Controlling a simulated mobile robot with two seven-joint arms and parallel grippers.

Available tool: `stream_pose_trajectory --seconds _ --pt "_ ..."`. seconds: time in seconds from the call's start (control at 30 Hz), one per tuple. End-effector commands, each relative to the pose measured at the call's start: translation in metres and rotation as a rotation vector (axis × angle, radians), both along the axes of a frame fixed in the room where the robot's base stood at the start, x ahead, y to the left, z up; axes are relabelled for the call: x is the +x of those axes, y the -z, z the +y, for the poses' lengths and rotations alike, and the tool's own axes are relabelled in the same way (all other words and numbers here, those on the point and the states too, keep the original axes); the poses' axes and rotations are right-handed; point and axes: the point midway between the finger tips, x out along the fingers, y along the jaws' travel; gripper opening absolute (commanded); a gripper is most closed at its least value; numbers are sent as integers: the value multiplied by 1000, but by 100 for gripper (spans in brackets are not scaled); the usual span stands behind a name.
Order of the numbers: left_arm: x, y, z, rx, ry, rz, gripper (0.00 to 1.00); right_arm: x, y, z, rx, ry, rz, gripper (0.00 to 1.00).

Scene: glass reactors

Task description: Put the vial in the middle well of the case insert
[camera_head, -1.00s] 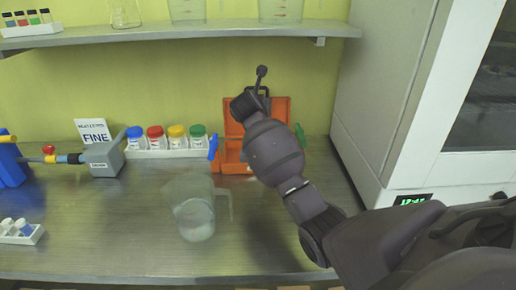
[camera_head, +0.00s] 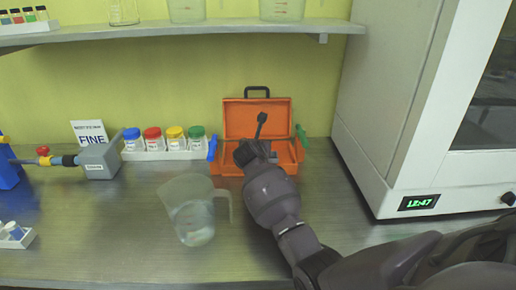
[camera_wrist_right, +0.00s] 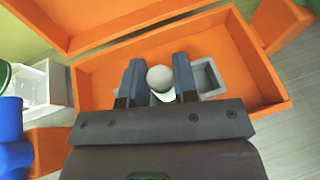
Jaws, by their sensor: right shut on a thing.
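The open orange case (camera_head: 222,158) stands at the back of the bench, its lid (camera_head: 257,115) raised against the wall. In the right wrist view the case (camera_wrist_right: 262,85) lies under my right gripper (camera_wrist_right: 158,82), which is shut on the vial (camera_wrist_right: 160,78). Only the vial's round whitish top shows between the fingers. The grey case insert (camera_wrist_right: 208,78) shows a well to the right of the fingers. The middle well is hidden by the vial and gripper, so I cannot tell whether the vial is in it or above it. My left gripper is not in view.
A rack of capped jars (camera_head: 165,153) stands left of the case. A clear pitcher of liquid (camera_head: 194,210) stands in front, near my right arm. A grey-white cabinet (camera_head: 388,120) bounds the right side. The shelf (camera_head: 180,35) runs above.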

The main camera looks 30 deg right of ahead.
Motion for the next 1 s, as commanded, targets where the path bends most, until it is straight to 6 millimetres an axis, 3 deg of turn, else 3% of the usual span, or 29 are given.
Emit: stream_pose_trajectory --seconds 0.47,0.5,0.63,1.0 --pt "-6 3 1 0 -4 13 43 0 6 0 0 1 0 5" --pt "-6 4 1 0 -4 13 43 0 6 0 1 0 -1 32" --pt "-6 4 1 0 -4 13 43 0 6 0 1 0 -1 52" --pt "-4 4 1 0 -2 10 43 0 2 1 1 0 -2 53"
